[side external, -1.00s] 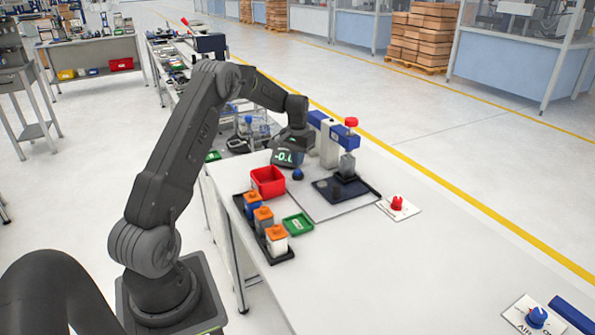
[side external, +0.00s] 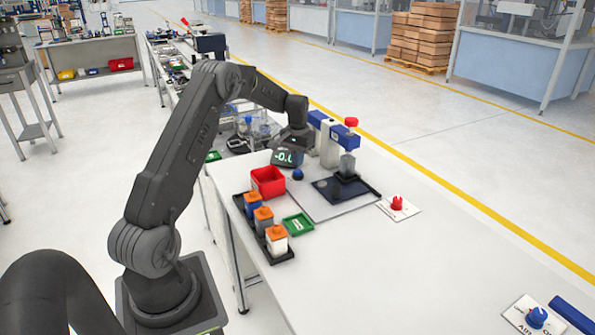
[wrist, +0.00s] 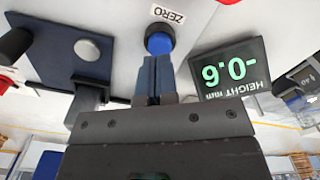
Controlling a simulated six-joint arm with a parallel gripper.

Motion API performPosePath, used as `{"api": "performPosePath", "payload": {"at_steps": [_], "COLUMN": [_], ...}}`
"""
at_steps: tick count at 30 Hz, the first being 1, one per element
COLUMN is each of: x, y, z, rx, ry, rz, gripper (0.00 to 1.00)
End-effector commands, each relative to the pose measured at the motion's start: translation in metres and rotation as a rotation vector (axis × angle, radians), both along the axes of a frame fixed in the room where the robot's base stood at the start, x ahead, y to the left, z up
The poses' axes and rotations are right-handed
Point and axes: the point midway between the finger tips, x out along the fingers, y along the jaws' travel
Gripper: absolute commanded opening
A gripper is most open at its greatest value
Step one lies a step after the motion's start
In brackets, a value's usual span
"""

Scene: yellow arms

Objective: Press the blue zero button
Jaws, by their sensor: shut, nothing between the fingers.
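The blue zero button (wrist: 160,42) is a round blue cap in a black ring, beside the ZERO label (wrist: 168,15) in the wrist view. It also shows in the side view (side external: 298,174) in front of the display. My gripper (wrist: 153,61) is shut and empty. Its blue fingertips appear right at the near edge of the button in the wrist view. I cannot tell whether they touch it. In the side view the end of my arm is behind and above the display, and the fingertips are not clear.
The height gauge with a red knob (side external: 351,122) stands on a dark base (side external: 362,192). A red bin (side external: 268,181), a green tray (side external: 298,225) and orange-topped containers (side external: 263,213) are nearby. The table's right part is mostly clear.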

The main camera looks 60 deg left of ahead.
Motion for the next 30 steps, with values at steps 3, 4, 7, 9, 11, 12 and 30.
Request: {"api": "performPosePath", "payload": {"at_steps": [3, 4, 7, 9, 11, 12, 30], "x": [0.000, 0.000, 0.000, 0.000, 0.000, 0.000, 0.000], "y": [0.000, 0.000, 0.000, 0.000, 0.000, 0.000, 0.000], "z": [0.000, 0.000, -0.001, -0.003, -0.005, -0.006, -0.023], "rx": [0.000, 0.000, 0.000, -0.001, -0.001, -0.001, -0.001], "ry": [0.000, 0.000, 0.000, 0.001, 0.002, 0.002, 0.001], "rz": [0.000, 0.000, 0.000, 0.000, 0.000, 0.000, 0.000], "gripper": [0.00, 0.00, 0.00, 0.00, 0.00, 0.00, 0.00]}}
